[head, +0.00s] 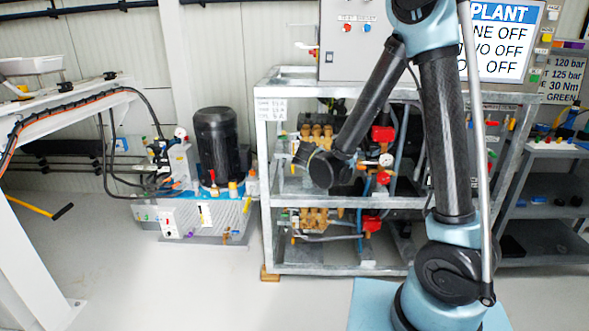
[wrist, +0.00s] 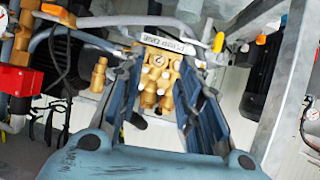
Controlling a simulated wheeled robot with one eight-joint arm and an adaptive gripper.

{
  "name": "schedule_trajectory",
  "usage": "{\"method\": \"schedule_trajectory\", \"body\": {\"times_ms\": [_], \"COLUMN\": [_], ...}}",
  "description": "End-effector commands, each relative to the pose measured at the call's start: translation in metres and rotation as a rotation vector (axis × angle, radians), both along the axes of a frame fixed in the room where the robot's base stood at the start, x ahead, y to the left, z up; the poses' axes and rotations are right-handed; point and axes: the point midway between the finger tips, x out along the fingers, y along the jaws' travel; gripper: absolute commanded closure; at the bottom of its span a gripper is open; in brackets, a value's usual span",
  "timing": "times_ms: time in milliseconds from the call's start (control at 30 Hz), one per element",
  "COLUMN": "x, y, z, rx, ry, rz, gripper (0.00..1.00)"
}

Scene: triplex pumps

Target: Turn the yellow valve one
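My gripper (wrist: 160,70) is open in the wrist view, its two dark blue fingers spread apart with nothing held between them. A brass pump head (wrist: 158,82) shows beyond and between the fingers, apparently not touched. An orange-yellow handle (wrist: 58,14) is at the upper left of the wrist view, outside the left finger. A small orange piece (wrist: 261,40) is at the right. I cannot tell which is yellow valve one. In the head view my dark wrist covers part of the upper brass pump (head: 316,132); my fingers are hidden there.
The grey metal rack (head: 345,202) holds pumps, red parts and hoses on two shelves. A control box (head: 346,62) stands on top. A black motor on a blue base (head: 180,218) is left of the rack. The floor (head: 120,285) in front is clear.

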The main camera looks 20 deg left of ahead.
Motion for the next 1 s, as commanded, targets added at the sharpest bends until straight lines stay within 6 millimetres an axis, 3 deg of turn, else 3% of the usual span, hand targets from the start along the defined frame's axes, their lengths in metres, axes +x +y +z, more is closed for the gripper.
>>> {"method": "schedule_trajectory", "body": {"times_ms": [33, 100, 300, 567, 1000], "x": [-0.005, -0.011, -0.025, -0.018, 0.049], "y": [0.021, 0.042, 0.081, 0.092, 0.107], "z": [-0.006, -0.012, -0.024, -0.032, -0.06], "rx": [0.015, 0.036, 0.078, 0.091, 0.09], "ry": [-0.021, -0.045, -0.089, -0.1, -0.099], "rz": [0.025, 0.049, 0.096, 0.107, 0.105], "gripper": [0.68, 0.68, 0.68, 0.68, 0.68]}}
